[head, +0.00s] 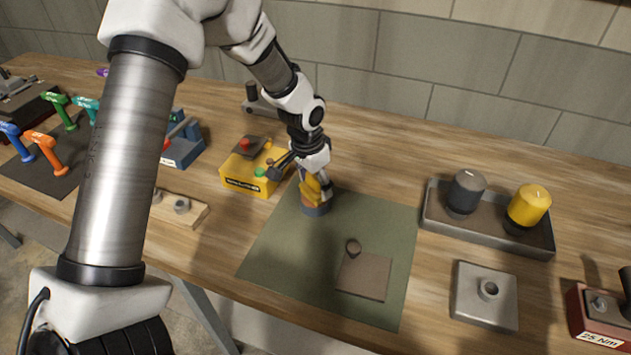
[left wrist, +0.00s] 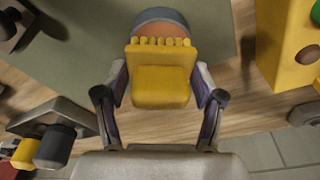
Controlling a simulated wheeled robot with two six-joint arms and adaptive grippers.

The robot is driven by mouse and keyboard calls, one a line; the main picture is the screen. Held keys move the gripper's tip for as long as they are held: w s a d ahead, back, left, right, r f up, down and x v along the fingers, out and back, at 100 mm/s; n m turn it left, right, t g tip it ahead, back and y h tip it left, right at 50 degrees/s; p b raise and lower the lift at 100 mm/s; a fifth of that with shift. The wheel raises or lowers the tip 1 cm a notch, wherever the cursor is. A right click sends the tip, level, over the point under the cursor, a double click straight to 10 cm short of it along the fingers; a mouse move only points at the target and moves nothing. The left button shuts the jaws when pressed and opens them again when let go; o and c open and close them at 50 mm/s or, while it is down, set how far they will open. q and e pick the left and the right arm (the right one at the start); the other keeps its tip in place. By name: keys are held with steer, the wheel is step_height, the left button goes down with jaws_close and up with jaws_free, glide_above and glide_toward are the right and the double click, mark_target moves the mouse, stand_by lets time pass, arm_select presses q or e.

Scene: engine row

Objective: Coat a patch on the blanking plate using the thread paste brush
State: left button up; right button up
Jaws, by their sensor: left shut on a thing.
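My left gripper (head: 310,174) is shut on the yellow thread paste brush (head: 313,188). In the left wrist view the brush (left wrist: 160,85) sits between both fingers, with its row of tufts toward a round pot (left wrist: 160,15) with an orange-brown inside. In the head view the brush is right at the blue-grey pot (head: 315,210) on the green mat; I cannot tell whether the tufts touch its contents. A flat, square brownish plate (head: 363,277), likely the blanking plate, lies near the mat's front edge. My right gripper is not in view.
A yellow box (head: 242,180) stands left of the pot. A tray (head: 433,215) with black and yellow cylinders, a grey bossed block (head: 470,305) and a "25 Nm" stand (head: 597,332) are right.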

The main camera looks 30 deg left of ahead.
arm_select(q)
steer(key=shift+f, duration=0.5)
stand_by(0.7)
stand_by(1.3)
step_height(320, 180, up, 7)
steer(key=p, duration=0.6)
steer(key=shift+p, duration=0.3)
steer(key=shift+f, duration=0.1)
stand_by(0.3)
